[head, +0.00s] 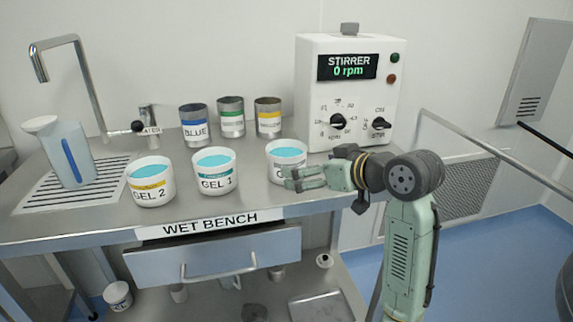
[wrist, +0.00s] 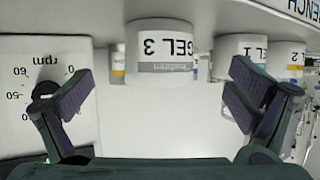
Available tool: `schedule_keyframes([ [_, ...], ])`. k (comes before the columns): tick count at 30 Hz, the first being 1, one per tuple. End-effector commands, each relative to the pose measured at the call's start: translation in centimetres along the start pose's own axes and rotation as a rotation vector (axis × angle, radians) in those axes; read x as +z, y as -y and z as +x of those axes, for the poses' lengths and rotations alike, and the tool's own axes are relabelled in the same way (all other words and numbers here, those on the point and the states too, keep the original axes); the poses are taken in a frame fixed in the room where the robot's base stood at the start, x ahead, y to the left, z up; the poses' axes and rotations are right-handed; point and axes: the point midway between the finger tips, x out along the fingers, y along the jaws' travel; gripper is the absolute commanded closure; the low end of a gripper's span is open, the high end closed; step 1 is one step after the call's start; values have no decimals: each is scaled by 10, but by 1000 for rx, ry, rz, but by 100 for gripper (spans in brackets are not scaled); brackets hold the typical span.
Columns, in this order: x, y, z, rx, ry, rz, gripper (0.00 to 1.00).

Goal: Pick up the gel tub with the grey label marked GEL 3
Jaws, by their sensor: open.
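The GEL 3 tub (head: 284,152) is white with blue gel on top and stands upright at the right of the bench's tub row. In the head view my gripper partly hides its label. The wrist view is upside down and shows the GEL 3 tub (wrist: 160,42) with a grey band on its label, between and beyond my fingers. My gripper (head: 290,179) is open and empty, in front of the tub; its spread fingers also show in the wrist view (wrist: 160,92). I cannot tell whether a finger touches the tub.
GEL 1 (head: 214,177) and GEL 2 (head: 151,190) tubs stand to the left. Several paint-like cans, including BLUE (head: 195,130), stand behind. The stirrer box (head: 350,95) stands behind right. The wet bench (head: 90,215) has a drawer (head: 215,258) below its front edge.

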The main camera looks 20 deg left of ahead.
Motion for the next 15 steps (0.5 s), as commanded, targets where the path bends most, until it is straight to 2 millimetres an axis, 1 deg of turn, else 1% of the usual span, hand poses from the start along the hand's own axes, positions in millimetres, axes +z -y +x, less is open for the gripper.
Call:
schedule_keyframes([
  [1,-1,2,10,-5,2,0,0],
  [3,-1,1,21,-3,2,2,0],
  [6,-1,1,34,-3,0,1,0],
  [11,-2,1,45,-1,-1,0,0],
  [15,-7,-1,64,-4,1,1,0],
])
